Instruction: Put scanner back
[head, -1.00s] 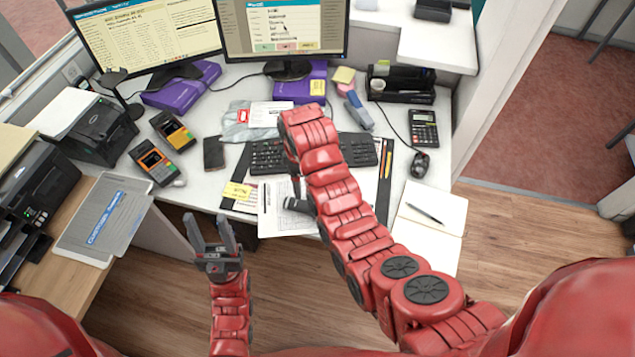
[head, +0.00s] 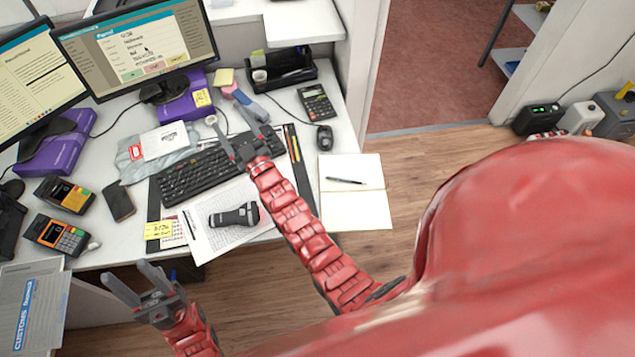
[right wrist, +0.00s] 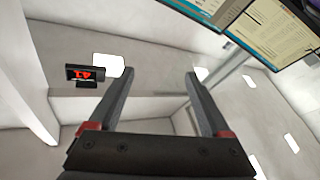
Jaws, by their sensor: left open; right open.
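A black handheld device (head: 235,215), which looks like the scanner, lies on the papers (head: 205,240) at the desk's front edge. My right gripper (head: 231,120) is open and empty over the back of the keyboard, beyond the device. In the right wrist view my right gripper (right wrist: 163,73) has nothing between its fingers and faces upward at walls and a red-lit sign. My left gripper (head: 131,273) is open and empty in front of the desk, left of the device. I cannot make out a scanner holder with certainty.
A keyboard (head: 195,170), notebook (head: 352,190), mouse (head: 324,137), calculator (head: 316,103) and black organiser (head: 275,74) crowd the desk. Card terminals (head: 57,234) and a phone (head: 118,201) are at left. A black box with a green light (head: 537,119) stands at far right.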

